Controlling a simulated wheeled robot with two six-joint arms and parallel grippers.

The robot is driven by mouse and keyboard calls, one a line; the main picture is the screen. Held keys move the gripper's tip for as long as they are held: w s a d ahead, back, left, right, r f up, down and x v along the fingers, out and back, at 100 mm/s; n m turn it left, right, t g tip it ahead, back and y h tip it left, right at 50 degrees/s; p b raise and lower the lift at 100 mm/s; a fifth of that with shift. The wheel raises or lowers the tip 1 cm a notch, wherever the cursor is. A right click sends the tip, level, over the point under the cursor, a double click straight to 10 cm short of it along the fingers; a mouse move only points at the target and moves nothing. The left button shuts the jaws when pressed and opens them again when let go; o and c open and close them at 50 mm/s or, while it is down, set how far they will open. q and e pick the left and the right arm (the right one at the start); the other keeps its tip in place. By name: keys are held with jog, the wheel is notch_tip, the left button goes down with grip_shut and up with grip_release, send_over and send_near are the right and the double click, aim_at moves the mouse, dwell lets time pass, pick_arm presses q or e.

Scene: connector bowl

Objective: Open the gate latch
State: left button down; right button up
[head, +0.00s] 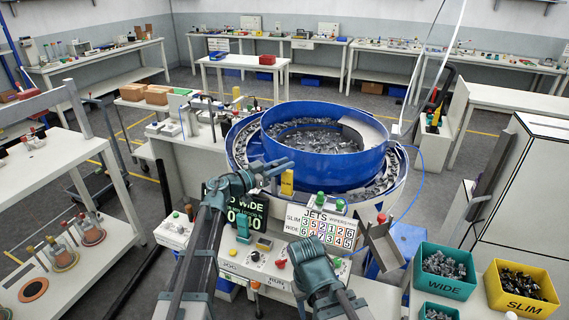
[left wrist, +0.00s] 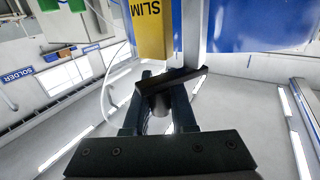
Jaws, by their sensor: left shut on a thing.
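My left gripper (head: 278,166) reaches to the front of the blue bowl feeder (head: 325,160), next to a yellow block (head: 287,184). In the left wrist view the yellow block (left wrist: 152,28) reads SLIM. There the left gripper (left wrist: 160,100) is shut on a dark latch handle (left wrist: 172,78), a flat bar with a round knob between the fingers. The latch handle is hidden by the gripper in the head view. My right gripper (head: 318,272) is low in the middle, over the control panel; its fingers cannot be made out clearly.
A display (head: 243,216) and a JETS number card (head: 322,228) stand below the bowl. A green WIDE bin (head: 445,270) and a yellow SLIM bin (head: 520,287) hold parts at the right. A shelf (head: 60,200) stands at the left.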

pick_arm(q)
jog(key=shift+s+a+m+g+h, duration=0.2)
jog(key=shift+m+g+h, duration=0.35)
jog(key=shift+m+g, duration=0.45)
jog(key=shift+s+a+m+g+h, duration=0.15)
jog(key=shift+m+g+h, duration=0.5)
jog(key=shift+g, duration=0.7)
jog(key=shift+s+a+m+g+h, duration=0.2)
jog(key=shift+m+g+h, duration=0.3)
jog(key=shift+m+g, duration=0.5)
jog(key=shift+g, duration=0.35)
jog(key=c, duration=0.7)
grip_release()
jog(key=shift+c, duration=0.2)
jog(key=v, duration=1.4)
jog(key=shift+d, duration=0.15)
